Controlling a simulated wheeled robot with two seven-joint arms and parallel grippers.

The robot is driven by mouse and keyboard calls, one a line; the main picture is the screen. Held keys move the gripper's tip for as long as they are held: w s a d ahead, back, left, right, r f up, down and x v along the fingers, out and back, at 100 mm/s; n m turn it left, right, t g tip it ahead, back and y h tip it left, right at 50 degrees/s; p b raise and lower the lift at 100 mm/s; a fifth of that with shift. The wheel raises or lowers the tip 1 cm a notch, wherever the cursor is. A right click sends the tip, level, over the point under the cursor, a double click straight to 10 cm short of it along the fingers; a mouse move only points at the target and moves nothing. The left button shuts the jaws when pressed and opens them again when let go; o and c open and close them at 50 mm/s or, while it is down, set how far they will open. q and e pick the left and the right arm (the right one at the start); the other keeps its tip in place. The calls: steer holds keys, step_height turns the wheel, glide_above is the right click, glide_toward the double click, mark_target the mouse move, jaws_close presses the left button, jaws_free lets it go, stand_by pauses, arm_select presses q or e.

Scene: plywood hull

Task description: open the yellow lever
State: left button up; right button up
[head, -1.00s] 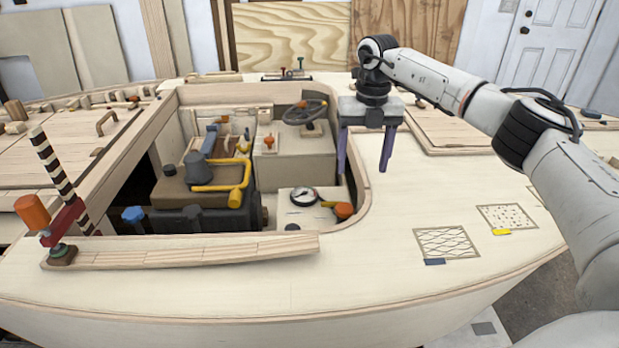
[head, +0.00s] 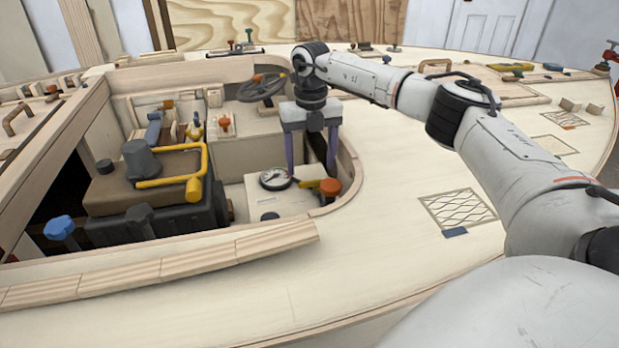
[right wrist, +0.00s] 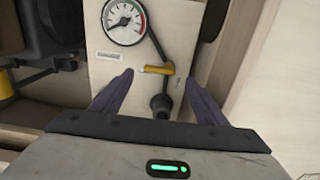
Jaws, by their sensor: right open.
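The small yellow lever (head: 308,184) sits on a pale panel in the cockpit opening, between a round gauge (head: 274,179) and an orange knob (head: 331,187). In the right wrist view the yellow lever (right wrist: 157,69) lies crosswise on a dark pipe below the gauge (right wrist: 124,21). My right gripper (head: 312,170) is open and empty, with its purple fingers pointing down over the panel. In the right wrist view the fingertips of my right gripper (right wrist: 159,77) stand either side of the lever, with gaps. Whether they are level with it I cannot tell. My left gripper is out of view.
A block with a bent yellow pipe (head: 190,180) stands left of the panel. A steering wheel (head: 262,87) is behind. The opening's curved wooden rim (head: 352,170) runs close to my right gripper. The deck to the right is mostly clear.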

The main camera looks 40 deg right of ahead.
mark_target(311, 181)
step_height(311, 181, down, 4)
steer(key=shift+r, duration=0.1)
steer(key=shift+f, duration=0.35)
steer(key=shift+c, duration=0.4)
steer(key=c, duration=1)
